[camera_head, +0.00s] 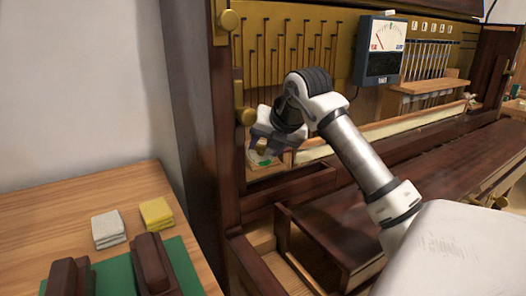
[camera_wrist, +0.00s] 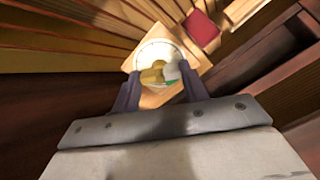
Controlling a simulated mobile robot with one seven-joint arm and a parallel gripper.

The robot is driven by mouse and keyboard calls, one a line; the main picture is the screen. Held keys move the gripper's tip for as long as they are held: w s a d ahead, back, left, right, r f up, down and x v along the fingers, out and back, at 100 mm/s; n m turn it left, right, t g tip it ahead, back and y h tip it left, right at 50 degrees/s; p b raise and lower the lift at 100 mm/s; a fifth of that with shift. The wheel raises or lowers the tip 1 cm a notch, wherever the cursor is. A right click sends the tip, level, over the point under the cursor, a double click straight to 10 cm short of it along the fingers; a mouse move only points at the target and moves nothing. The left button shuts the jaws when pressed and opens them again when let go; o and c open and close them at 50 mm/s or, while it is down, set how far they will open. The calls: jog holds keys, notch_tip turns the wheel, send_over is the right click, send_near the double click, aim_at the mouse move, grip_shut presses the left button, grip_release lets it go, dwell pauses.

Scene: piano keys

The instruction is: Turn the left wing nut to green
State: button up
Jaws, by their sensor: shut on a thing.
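A brass wing nut (camera_wrist: 152,75) sits between my two dark fingers in the wrist view, in front of a round white dial on a light wooden block. A green patch (camera_wrist: 171,83) shows beside the nut, at the lower right of the dial. My gripper (camera_wrist: 161,80) is shut on the wing nut, one finger to each side. In the head view my gripper (camera_head: 262,147) reaches into the left end of the opened piano, and a small green patch (camera_head: 266,162) shows just below it. The pointing of the nut against the colours is partly hidden by the fingers.
A brass knob (camera_head: 246,116) on the piano's left post is close to my gripper. A meter (camera_head: 381,50) hangs on the brass panel at the back. A dark wooden rail (camera_head: 290,188) runs below my gripper. The bench (camera_head: 120,190) at left holds folded cloths and dark blocks.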

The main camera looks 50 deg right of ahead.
jog(key=shift+m, duration=1.1)
jog(key=m+b, duration=0.1)
jog(key=m, duration=0.2)
jog(key=shift+m, duration=0.4)
jog(key=m+b, duration=0.1)
jog(key=m, duration=0.2)
jog(key=o, duration=0.9)
jog(key=shift+r, duration=0.1)
